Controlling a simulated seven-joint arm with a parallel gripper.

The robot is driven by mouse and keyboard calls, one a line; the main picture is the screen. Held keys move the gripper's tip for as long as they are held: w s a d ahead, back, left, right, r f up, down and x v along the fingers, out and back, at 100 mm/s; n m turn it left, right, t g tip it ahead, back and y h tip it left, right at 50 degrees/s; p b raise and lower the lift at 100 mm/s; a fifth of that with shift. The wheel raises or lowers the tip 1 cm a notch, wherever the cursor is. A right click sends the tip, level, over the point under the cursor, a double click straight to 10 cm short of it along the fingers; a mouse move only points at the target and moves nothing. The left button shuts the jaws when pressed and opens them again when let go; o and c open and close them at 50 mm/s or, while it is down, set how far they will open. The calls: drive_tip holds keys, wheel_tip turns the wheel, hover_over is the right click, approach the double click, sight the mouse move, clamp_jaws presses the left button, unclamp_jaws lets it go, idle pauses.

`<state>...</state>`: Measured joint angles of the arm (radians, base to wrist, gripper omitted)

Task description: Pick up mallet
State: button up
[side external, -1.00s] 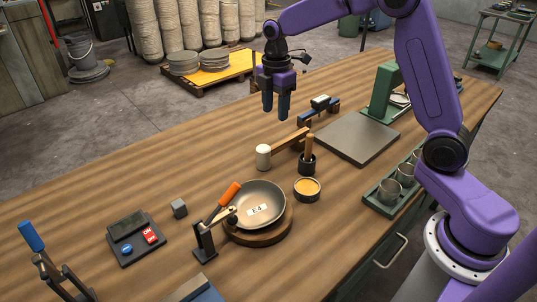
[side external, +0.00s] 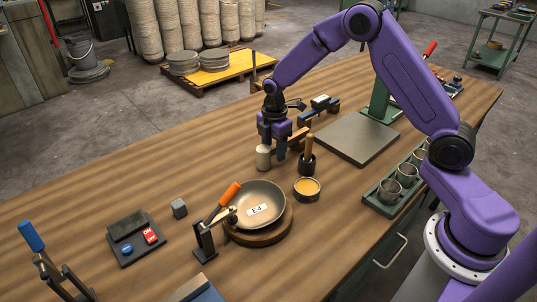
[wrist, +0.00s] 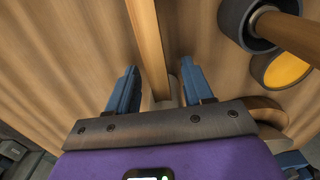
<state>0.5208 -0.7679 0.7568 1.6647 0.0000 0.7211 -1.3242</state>
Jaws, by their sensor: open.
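The mallet has a pale cylindrical head (side external: 263,160) standing on the wooden bench and a wooden handle reaching back to the right. My gripper (side external: 274,153) is open and low over the handle, close beside the head in the side view. In the wrist view the handle (wrist: 150,45) runs between the two blue fingers (wrist: 158,68), with a visible gap on each side. My gripper partly hides the handle in the side view.
A metal bowl (side external: 262,200) sits on a round wooden base in front. A grey plate (side external: 357,141) lies to the right.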

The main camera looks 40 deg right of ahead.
drive_tip(key=shift+f, duration=0.65)
clamp_jaws()
drive_tip(key=shift+r, duration=0.1)
drive_tip(key=shift+r, duration=0.6)
drive_tip(key=s+r, duration=1.1)
drive_tip(key=s, duration=0.3)
drive_tip(key=shift+d+r, duration=0.3)
drive_tip(key=shift+d, duration=0.15)
